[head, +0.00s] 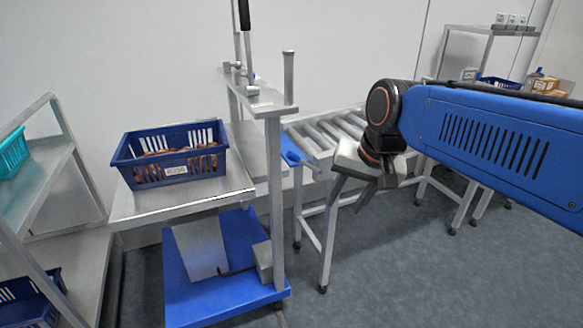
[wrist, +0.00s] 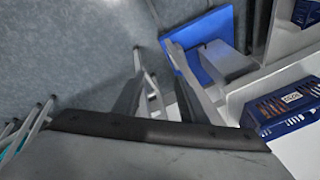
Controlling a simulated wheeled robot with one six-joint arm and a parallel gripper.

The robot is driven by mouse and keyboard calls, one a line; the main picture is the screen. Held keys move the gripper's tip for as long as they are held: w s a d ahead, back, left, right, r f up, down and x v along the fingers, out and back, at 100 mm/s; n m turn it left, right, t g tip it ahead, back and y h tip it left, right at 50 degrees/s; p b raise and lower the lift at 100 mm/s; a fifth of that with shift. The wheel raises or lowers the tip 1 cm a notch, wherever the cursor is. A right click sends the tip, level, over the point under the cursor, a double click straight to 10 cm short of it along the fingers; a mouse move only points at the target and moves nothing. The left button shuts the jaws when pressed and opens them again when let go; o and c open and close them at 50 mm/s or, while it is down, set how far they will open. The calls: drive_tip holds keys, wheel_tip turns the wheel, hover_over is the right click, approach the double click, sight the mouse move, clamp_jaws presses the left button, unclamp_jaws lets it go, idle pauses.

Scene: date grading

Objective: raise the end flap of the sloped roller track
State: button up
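The sloped roller track (head: 335,130) stands right of centre in the head view, with grey rollers on a metal frame. A small blue part (head: 293,151) shows at its left end; I cannot tell whether it is the end flap. My gripper (head: 374,187) hangs in front of the track and hides part of its near end. In the wrist view, the fingers of my gripper (wrist: 160,100) are apart with nothing held between them. A metal leg and floor show beyond them. No clear contact with the track is visible.
A navy crate of dates (head: 172,158) sits on a metal platform (head: 150,208) to the left, with a post (head: 275,190) between it and the track. A blue base (head: 190,295) lies below. A shelf rack (head: 38,200) stands far left. Floor at front right is clear.

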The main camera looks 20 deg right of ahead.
drive_tip(key=w+r+m+y, duration=0.1)
drive_tip(key=w+r+m, duration=0.3)
drive_tip(key=w, duration=0.3)
drive_tip(key=w+r+m+g+y, duration=0.1)
drive_tip(key=w+r+m, duration=0.25)
drive_tip(key=w, duration=0.25)
drive_tip(key=w+r+m+y, duration=0.1)
drive_tip(key=w+r+m, duration=0.2)
drive_tip(key=w+m, duration=0.3)
approach(290, 167)
drive_tip(key=shift+n, duration=0.45)
drive_tip(key=s+a+f, duration=0.1)
drive_tip(key=f, duration=0.1)
drive_tip(key=s+a+f, duration=0.1)
drive_tip(key=a, duration=0.1)
drive_tip(key=s+a+f, duration=0.1)
drive_tip(key=a+f, duration=0.1)
drive_tip(key=shift+f, duration=0.3)
clamp_jaws()
